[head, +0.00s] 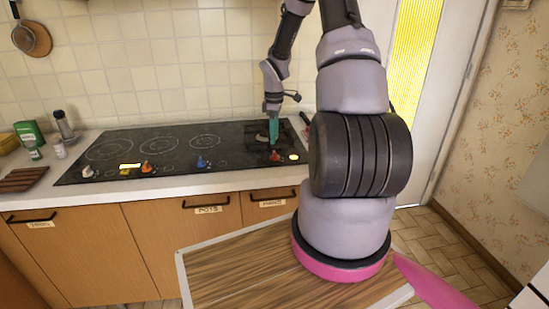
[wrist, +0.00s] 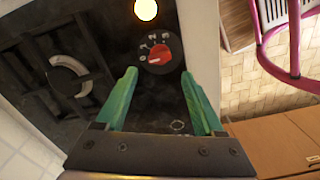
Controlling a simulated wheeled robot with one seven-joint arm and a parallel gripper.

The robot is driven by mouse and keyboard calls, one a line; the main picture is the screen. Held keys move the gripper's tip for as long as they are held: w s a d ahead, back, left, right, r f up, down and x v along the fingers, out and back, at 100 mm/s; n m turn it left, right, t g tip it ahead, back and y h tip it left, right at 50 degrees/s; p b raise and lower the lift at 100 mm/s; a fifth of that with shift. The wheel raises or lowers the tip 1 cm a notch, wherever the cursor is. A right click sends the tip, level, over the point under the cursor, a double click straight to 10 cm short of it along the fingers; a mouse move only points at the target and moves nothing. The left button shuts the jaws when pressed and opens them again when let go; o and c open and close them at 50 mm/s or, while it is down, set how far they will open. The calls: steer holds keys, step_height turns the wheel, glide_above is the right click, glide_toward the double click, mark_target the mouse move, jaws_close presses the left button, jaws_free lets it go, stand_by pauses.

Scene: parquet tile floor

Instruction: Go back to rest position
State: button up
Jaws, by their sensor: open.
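My gripper (head: 273,132) is over the right end of the black stovetop (head: 110,171), its green fingers pointing down. In the wrist view my gripper (wrist: 159,76) is open, with nothing between its fingers. A red knob (wrist: 160,55) lies just beyond the fingertips there; it also shows in the head view (head: 275,156) just below the gripper. I cannot tell whether a finger touches it. A round yellow-white light (wrist: 146,9) glows beside the knob.
Other coloured knobs, including a blue one (head: 201,162), line the stove's front edge. A green box (head: 29,133) and a dark bottle (head: 64,126) stand at the counter's left. Wooden cabinets (head: 170,245) are below. A tiled wall is behind; open floor (head: 432,235) is at right.

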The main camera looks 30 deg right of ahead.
stand_by(0.3)
steer(key=s+a+r+m+t, duration=0.1)
steer(key=s+a+r+m, duration=0.15)
steer(key=r, duration=0.55)
steer(key=s+a+r+m+t, duration=0.1)
steer(key=s+a+r+m, duration=0.15)
steer(key=r, duration=0.55)
steer(key=s+a+r+m+t, duration=0.1)
steer(key=s+a+r+m, duration=0.1)
steer(key=s+r, duration=0.35)
steer(key=s+a+r+m+t+y, duration=0.1)
steer(key=s+a+r+m+t, duration=0.1)
steer(key=s+r, duration=0.4)
steer(key=s+a+r+m+t+y, duration=0.1)
steer(key=s+a+r+m, duration=0.4)
steer(key=s, duration=0.5)
steer(key=shift+a+r+m+t, duration=0.3)
steer(key=shift+a+r+t, duration=0.25)
steer(key=shift+r, duration=0.4)
